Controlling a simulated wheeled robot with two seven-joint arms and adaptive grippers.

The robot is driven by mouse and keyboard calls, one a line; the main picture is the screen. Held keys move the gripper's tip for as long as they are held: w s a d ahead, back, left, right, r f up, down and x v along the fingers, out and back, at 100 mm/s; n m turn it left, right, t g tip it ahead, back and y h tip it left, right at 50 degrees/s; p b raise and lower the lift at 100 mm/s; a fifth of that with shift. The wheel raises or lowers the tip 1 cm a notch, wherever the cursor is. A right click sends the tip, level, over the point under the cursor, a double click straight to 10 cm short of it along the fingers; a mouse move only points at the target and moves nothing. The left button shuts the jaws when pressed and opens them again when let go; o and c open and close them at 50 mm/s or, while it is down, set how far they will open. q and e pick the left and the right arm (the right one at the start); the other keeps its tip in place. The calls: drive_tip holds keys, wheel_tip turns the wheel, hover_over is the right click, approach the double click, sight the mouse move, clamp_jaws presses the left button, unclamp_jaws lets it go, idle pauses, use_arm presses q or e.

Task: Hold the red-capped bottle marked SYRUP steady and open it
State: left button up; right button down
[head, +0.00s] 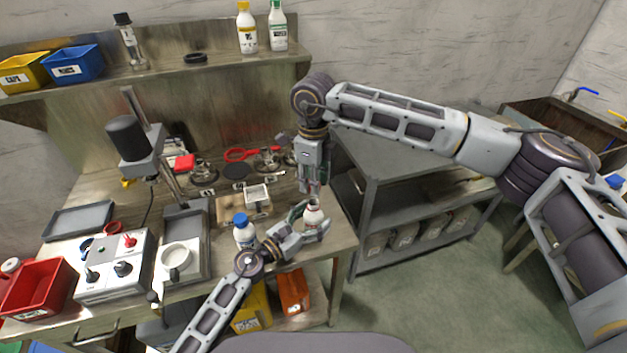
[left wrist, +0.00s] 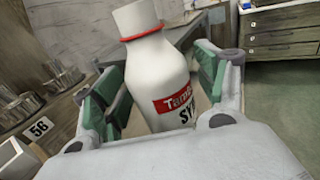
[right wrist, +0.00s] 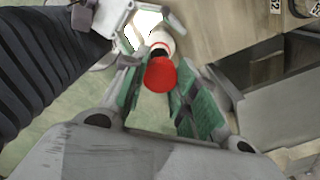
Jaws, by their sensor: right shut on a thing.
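The white SYRUP bottle (head: 314,217) stands upright near the bench's front right corner. In the left wrist view the bottle (left wrist: 160,75) shows a bare white neck, a red ring below it and part of a red and black label. My left gripper (head: 308,229) is around its body, one finger on each side, and looks closed on it. My right gripper (head: 311,190) points down above the bottle. In the right wrist view the red cap (right wrist: 160,74) sits between its fingers, apart from the neck below. The head view barely shows the cap.
A blue-capped bottle (head: 243,229) stands just left of my left gripper. A control box (head: 113,267), a red bin (head: 35,288) and a press (head: 140,145) are further left. A grey shelf cart (head: 400,160) is to the right.

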use_arm(q)
drive_tip(key=shift+s+a, duration=0.1)
idle(0.3)
drive_tip(key=shift+v, duration=5.85)
